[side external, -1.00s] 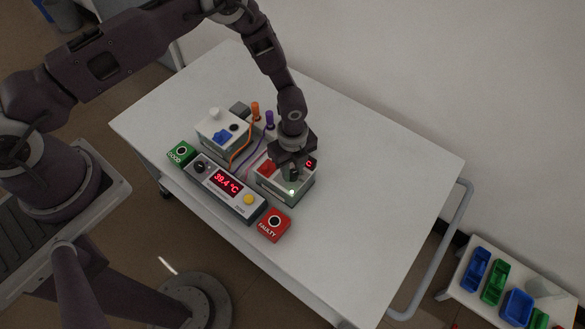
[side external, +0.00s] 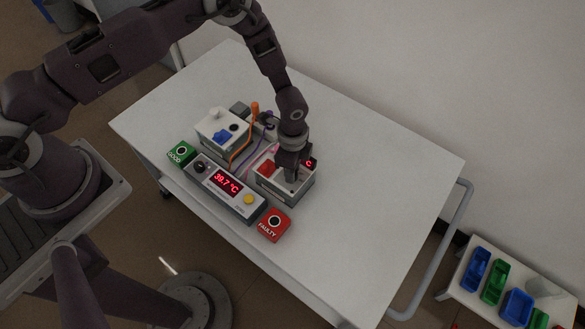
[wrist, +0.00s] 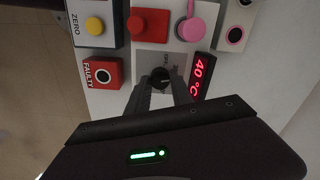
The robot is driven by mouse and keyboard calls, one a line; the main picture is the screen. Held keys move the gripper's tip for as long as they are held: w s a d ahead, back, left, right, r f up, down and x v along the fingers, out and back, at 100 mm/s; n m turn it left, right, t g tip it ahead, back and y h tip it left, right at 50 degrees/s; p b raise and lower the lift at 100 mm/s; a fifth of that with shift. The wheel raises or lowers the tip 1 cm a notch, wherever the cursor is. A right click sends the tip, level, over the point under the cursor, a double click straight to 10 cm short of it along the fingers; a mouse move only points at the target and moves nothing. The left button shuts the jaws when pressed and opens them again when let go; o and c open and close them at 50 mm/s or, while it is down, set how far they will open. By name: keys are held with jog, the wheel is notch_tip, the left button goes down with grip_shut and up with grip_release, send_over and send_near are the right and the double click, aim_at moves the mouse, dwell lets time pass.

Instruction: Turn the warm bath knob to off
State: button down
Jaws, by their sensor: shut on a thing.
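The warm bath is a white box (side external: 270,186) with a red part on top and a small red-lit display, which reads 40 °C in the wrist view (wrist: 199,77). Its knob is the dark round knob (wrist: 160,76) on the grey panel beside that display. My gripper (side external: 290,179) points down onto the box's top. In the wrist view its two fingers (wrist: 161,88) are on either side of the knob and shut on it. In the side view the gripper hides the knob, and its pointer setting cannot be read.
A thermometer unit (side external: 227,186) reading 39.7 °C stands beside the bath. A red FAULTY button (side external: 273,225) and a green GOOD button (side external: 180,153) flank it. Another white box (side external: 208,124) with a blue part and an orange cable (side external: 242,149) are close behind. The cart's right side is clear.

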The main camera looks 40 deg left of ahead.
jog(key=n, duration=1.2)
dwell(0.6)
jog(key=c, duration=1.1)
grip_release()
notch_tip(320, 180, up, 7)
jog(key=shift+r, duration=0.1)
